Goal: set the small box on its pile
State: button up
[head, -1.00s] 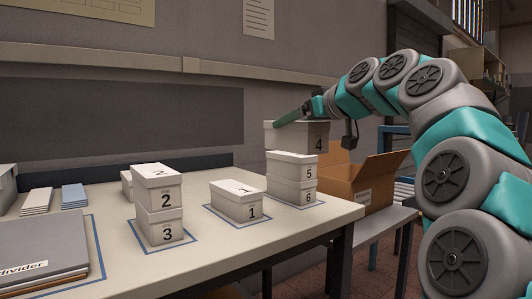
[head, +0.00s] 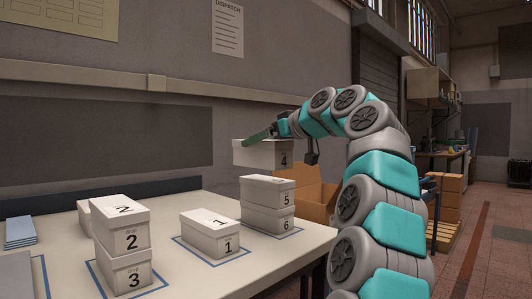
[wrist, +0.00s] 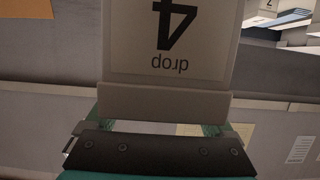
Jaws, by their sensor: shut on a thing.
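My gripper (head: 260,135) is shut on the white box marked 4 (head: 268,157) and holds it level by its top edge. In the wrist view this box (wrist: 168,45) fills the top middle, its label upside down, reading 4 and "drop". In the head view the box hangs above a pile of box 5 (head: 265,193) on box 6 (head: 262,218). It looks offset a little to the left, with a narrow gap below; its depth over the pile I cannot tell. Box 2 (head: 120,232) stands on box 3 (head: 125,270). Box 1 (head: 210,235) stands alone.
The boxes stand in blue outlines on a pale table (head: 190,275). A flat blue stack (head: 20,232) lies at the left. An open brown carton (head: 315,195) stands beyond the table's right end. A wall runs behind the table.

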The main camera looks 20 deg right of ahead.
jog(key=w+d, duration=0.1)
jog(key=w, duration=0.1)
jog(key=w+d+f+p, duration=0.1)
jog(key=w, duration=0.1)
jog(key=w+d+f+p, duration=0.1)
jog(key=w+d, duration=0.1)
jog(key=shift+f, duration=1.1)
jog(key=shift+f, duration=0.1)
jog(key=o, duration=1.3)
jog(key=shift+c, duration=0.2)
jog(key=shift+r, duration=0.2)
jog(key=b+v, duration=0.1)
jog(key=v, duration=1.1)
